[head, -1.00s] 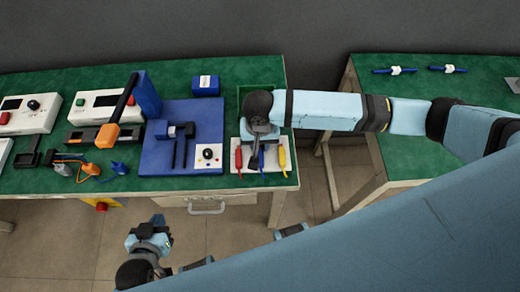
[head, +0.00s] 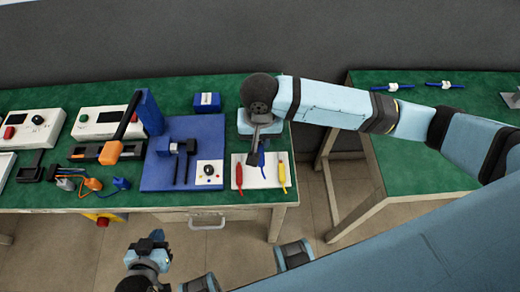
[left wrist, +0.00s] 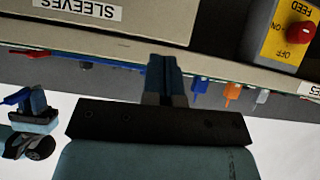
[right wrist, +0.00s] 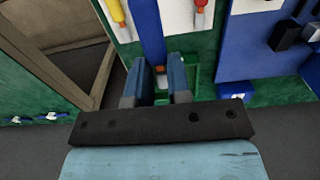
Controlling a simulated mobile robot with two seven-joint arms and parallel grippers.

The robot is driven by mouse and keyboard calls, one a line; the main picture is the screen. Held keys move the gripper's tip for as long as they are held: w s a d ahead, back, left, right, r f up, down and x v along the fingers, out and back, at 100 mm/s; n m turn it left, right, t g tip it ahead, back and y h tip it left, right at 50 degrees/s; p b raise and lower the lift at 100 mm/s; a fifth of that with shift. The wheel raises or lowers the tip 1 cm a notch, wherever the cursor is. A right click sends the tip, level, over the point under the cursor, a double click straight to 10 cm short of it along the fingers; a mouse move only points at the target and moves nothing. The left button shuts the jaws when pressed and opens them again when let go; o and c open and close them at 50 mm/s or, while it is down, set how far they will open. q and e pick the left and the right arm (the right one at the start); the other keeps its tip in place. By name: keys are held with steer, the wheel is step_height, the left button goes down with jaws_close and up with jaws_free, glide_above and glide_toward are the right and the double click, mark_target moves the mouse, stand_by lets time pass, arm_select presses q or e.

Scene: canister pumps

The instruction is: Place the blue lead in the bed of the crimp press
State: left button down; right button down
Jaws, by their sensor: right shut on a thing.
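The blue lead (head: 262,158) is at the white card (head: 243,183), between the red lead (head: 239,176) and the yellow lead (head: 281,175). My right gripper (head: 256,150) is shut on the blue lead, which also shows between the fingers in the right wrist view (right wrist: 150,32). Whether the lead is clear of the card I cannot tell. The crimp press (head: 160,174), with a blue base, dark tooling and an orange-handled lever (head: 128,118), stands left of the card. My left gripper (head: 147,244) is empty in front of the table; its fingers look closed together in the left wrist view (left wrist: 165,82).
Control boxes (head: 112,121) and small orange and blue parts (head: 93,184) lie to the left. Another green table (head: 420,130) with blue-ended pieces stands at right, across a gap. A red knob (left wrist: 300,33) is on the table's front.

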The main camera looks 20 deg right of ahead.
step_height(320, 180, up, 10)
steer(key=w+d+r+n+p, duration=0.3)
steer(key=d+r+p, duration=0.5)
steer(key=d+p, duration=0.3)
steer(key=shift+w+d+r, duration=0.2)
steer(key=shift+w+d, duration=0.05)
steer(key=shift+w, duration=0.25)
steer(key=shift+s, duration=0.1)
